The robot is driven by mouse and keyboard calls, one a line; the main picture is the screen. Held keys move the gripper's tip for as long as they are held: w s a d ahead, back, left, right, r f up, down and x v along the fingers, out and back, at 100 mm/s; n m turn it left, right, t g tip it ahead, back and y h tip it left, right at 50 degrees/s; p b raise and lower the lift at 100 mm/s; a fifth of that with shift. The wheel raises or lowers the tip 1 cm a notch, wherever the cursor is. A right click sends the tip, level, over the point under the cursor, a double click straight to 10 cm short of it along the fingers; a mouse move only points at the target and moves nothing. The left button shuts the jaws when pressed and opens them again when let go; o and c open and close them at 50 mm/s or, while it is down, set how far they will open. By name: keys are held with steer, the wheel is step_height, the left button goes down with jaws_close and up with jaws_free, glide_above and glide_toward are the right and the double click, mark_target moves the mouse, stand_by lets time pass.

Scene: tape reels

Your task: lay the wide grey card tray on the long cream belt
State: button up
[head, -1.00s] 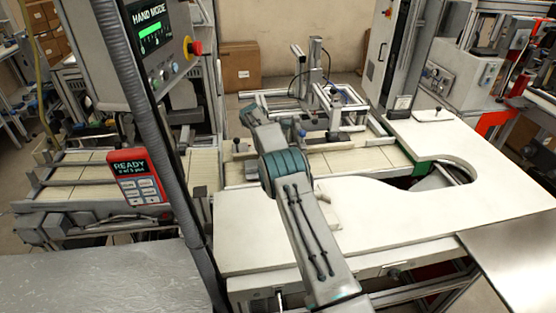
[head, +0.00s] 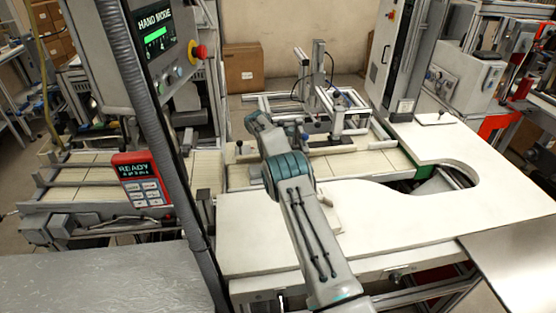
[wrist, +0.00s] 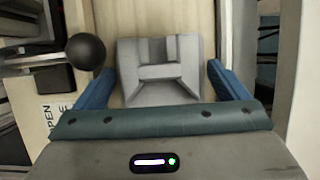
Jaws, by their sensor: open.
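In the wrist view, a grey stepped piece with a recess, which looks like the wide grey card tray (wrist: 160,93), lies on a cream surface that looks like the belt (wrist: 150,18). My gripper (wrist: 159,68) is open, with one blue finger on each side of the tray. A gap shows between the tray and each fingertip. In the head view, the long cream belt (head: 350,162) runs across behind the white table. My arm hides the tray and my fingertips there.
A black ball knob (wrist: 86,51) stands close to my left finger in the wrist view. A metal frame (head: 335,112) stands over the belt. A red keypad (head: 140,180) and a hanging control panel (head: 155,45) are at the left. The white table (head: 400,215) is mostly clear.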

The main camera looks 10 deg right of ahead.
steer(key=shift+a+r, duration=0.15)
steer(key=shift+r, duration=0.25)
steer(key=v, duration=1.2)
steer(key=s+d+r+m+t+y, duration=0.1)
steer(key=s+r+m, duration=0.15)
steer(key=r, duration=0.45)
steer(key=s+d+r+m, duration=0.2)
steer(key=s+r, duration=0.1)
steer(key=r, duration=0.3)
steer(key=s+d+r+m+t+y, duration=0.15)
steer(key=s+r+m, duration=0.5)
steer(key=s, duration=0.65)
steer(key=s+f+m+t+y, duration=0.1)
steer(key=s+f+m, duration=0.1)
steer(key=s, duration=1.3)
steer(key=s+f+m+y, duration=0.1)
steer(key=s+f+m, duration=0.2)
steer(key=s, duration=1.2)
steer(key=shift+d+m+t, duration=0.2)
steer(key=shift+m+t, duration=0.15)
steer(key=shift+m, duration=0.65)
